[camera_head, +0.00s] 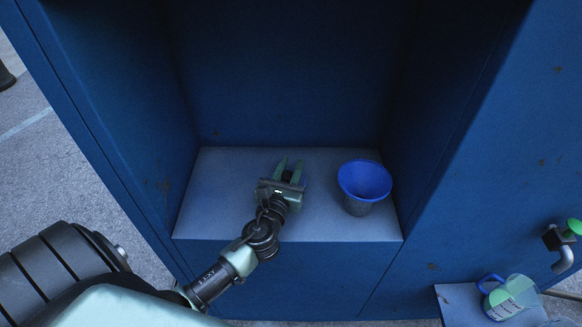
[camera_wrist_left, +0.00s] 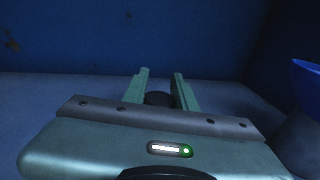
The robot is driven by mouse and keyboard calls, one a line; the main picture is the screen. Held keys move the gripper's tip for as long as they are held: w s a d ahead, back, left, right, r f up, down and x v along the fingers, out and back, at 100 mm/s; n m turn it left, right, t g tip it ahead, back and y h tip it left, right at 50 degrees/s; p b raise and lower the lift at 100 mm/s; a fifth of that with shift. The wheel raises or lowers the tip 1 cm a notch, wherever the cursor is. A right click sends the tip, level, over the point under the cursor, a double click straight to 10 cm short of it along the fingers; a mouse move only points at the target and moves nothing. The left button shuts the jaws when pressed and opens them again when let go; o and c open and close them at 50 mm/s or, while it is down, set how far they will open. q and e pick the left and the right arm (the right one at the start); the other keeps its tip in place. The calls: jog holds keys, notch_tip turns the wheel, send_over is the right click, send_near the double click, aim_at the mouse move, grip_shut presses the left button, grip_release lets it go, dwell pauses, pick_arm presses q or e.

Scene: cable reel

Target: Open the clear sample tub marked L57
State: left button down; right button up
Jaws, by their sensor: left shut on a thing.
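My left gripper (camera_head: 286,170) is inside the blue alcove, low over its pale shelf. Its two green fingers are shut on a small dark round thing (camera_head: 287,176). This dark thing also shows between the fingers in the left wrist view (camera_wrist_left: 159,98); what it belongs to is hidden or too dark to tell. I cannot pick out a clear tub marked L57, and no L57 mark is readable. My right gripper is not in view.
A blue-rimmed bucket-like container (camera_head: 364,182) stands on the shelf (camera_head: 225,190) right of my gripper. Blue walls close the alcove at the sides and back. At lower right, a clear vessel (camera_head: 508,300) with a label and blue handle sits on a pale surface below a tap (camera_head: 562,258).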

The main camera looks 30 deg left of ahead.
pick_arm(q)
jog(key=shift+f+b, duration=0.45)
jog(key=shift+f, duration=0.1)
jog(key=c, duration=1.1)
grip_release()
jog(key=shift+f, duration=0.1)
